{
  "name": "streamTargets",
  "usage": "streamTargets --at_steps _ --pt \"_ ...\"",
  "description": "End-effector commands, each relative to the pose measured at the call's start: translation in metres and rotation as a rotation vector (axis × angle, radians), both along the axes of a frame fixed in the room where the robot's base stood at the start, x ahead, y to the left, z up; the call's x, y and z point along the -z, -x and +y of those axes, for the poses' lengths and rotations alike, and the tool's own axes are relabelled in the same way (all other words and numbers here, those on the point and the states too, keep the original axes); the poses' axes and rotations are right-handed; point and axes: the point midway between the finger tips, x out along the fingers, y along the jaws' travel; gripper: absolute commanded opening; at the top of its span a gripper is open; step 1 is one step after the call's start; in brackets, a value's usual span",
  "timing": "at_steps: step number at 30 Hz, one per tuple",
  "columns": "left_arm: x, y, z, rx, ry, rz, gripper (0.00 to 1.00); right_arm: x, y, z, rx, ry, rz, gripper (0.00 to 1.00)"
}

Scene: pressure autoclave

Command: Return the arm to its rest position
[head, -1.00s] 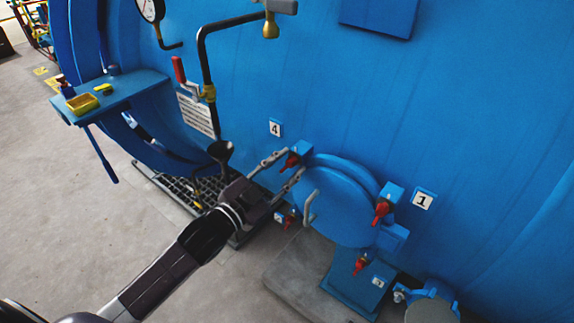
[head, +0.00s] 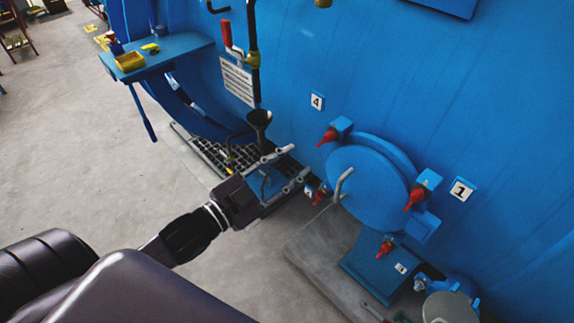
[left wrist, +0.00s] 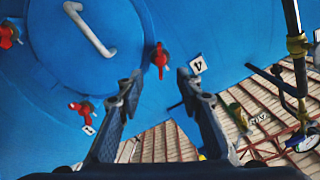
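My left gripper (head: 281,171) is open and empty in the head view, in front of the blue autoclave (head: 330,60) and to the left of its round hatch (head: 368,188). Its two fingers stand apart, and they also show in the left wrist view (left wrist: 158,100) with nothing between them. The hatch has a grey handle (head: 343,184) and several red-handled clamps, one at its upper left (head: 328,137). In the left wrist view that hatch (left wrist: 75,40) lies at the upper left, clear of the fingers. My right gripper is in neither view.
A blue shelf (head: 190,46) with a yellow tray (head: 130,62) juts out at the upper left. A black funnel (head: 259,118) on a pipe stands just beyond the gripper, above a floor grating (head: 205,152). The floor (head: 90,165) at left is open.

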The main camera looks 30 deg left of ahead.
Motion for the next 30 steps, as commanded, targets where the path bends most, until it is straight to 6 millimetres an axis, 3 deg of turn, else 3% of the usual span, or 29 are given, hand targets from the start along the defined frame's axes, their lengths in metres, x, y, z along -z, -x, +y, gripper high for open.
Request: streamTargets --at_steps 6,23,26,29,30 --pt "0.000 0.009 0.003 0.000 -0.001 0.000 0.33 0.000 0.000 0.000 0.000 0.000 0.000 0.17" --pt "0.007 0.008 0.006 -0.006 0.000 0.009 0.33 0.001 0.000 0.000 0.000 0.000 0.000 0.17" --pt "0.036 0.003 0.017 -0.036 0.000 0.053 0.33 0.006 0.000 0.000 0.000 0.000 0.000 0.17" --pt "0.093 -0.003 0.036 -0.091 0.004 0.137 0.33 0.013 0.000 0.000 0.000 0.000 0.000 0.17" --pt "0.121 -0.004 0.046 -0.118 0.005 0.179 0.33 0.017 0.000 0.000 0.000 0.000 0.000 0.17"
